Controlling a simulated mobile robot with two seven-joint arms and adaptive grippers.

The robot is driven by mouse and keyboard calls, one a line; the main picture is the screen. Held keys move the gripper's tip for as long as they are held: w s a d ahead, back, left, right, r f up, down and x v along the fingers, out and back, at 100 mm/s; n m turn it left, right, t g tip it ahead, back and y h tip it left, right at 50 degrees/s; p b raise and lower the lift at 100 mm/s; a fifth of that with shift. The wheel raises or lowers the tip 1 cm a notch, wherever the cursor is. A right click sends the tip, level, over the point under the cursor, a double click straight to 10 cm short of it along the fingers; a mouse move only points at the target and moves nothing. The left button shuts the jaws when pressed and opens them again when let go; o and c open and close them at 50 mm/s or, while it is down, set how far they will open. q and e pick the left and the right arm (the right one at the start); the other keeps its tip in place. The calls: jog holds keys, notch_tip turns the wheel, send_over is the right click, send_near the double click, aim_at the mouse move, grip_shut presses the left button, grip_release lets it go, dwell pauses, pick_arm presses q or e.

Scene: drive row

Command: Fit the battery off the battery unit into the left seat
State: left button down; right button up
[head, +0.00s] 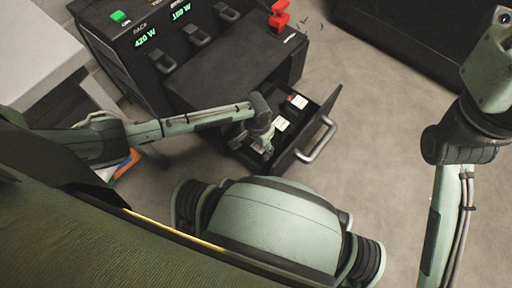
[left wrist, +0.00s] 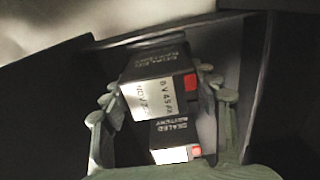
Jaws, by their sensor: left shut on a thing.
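My left gripper (head: 263,140) reaches down into the open drawer of the black unit. In the left wrist view its fingers (left wrist: 165,98) stand on both sides of a dark battery (left wrist: 153,66) with a white label and a red corner, and it is shut on this battery. A second dark battery (left wrist: 176,131) with a red corner shows just below it in that view. In the head view white battery labels (head: 298,102) show in the drawer; the gripper partly hides the near end. I cannot tell which place is the left seat. My right gripper is out of view.
The drawer front (head: 318,128) has a metal handle (head: 316,140). The black unit (head: 225,62) carries a green button, lit readouts, several dark switches and a red lever (head: 279,15). A pale bench (head: 35,45) stands at the left. Grey floor (head: 385,125) is clear right of the drawer.

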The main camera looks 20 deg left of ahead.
pick_arm(q)
jog(key=shift+w+r, duration=0.1)
jog(key=shift+f, duration=0.35)
jog(key=shift+f, duration=0.1)
jog(key=shift+c, duration=2.3)
grip_release()
